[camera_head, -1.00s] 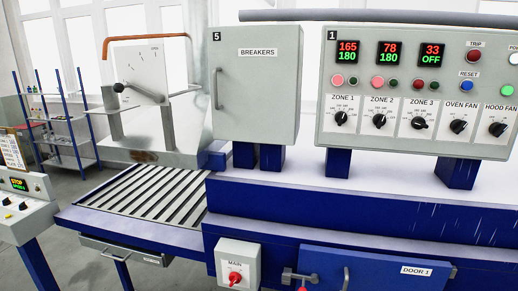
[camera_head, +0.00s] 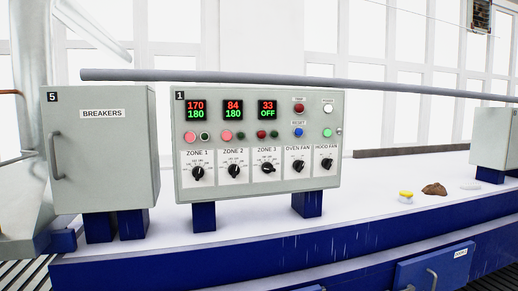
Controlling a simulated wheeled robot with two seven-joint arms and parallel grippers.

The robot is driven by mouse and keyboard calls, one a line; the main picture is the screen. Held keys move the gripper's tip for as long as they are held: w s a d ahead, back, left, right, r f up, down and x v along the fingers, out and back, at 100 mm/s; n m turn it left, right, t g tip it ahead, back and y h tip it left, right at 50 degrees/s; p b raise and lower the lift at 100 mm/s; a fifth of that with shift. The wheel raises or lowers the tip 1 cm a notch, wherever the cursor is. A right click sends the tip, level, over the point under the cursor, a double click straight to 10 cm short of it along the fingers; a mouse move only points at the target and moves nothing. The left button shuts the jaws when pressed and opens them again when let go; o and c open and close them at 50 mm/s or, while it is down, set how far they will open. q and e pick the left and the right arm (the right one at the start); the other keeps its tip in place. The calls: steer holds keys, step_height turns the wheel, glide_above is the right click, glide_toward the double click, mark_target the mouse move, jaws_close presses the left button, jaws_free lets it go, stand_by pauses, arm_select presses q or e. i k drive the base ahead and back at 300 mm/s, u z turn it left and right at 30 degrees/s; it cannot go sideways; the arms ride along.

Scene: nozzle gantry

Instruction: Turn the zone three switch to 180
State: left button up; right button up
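The zone three switch (camera_head: 268,169) is a black rotary knob under the label ZONE 3 on the grey control panel marked 1 (camera_head: 258,193). The zone three display (camera_head: 267,110) above it reads 33 in red and OFF in green. The zone one display (camera_head: 200,110) reads 170 over 180, and the zone two display (camera_head: 233,110) reads 84 over 180. The zone one knob (camera_head: 198,173) and zone two knob (camera_head: 234,171) are on the left. The exact pointer angle of the zone three knob is too small to tell. Neither of my grippers is in view.
A grey breaker box marked 5 (camera_head: 105,150) stands left of the panel. A long grey pipe (camera_head: 400,91) runs behind both. The oven fan knob (camera_head: 299,166) and hood fan knob (camera_head: 327,164) are right of zone three. Yellow and brown lumps (camera_head: 434,189) lie on the white top.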

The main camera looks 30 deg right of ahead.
mark_target(267, 167)
steer(key=u, duration=0.15)
steer(key=k, duration=0.15)
steer(key=z, duration=1.25)
steer(key=i, duration=0.25)
steer(key=u, duration=0.05)
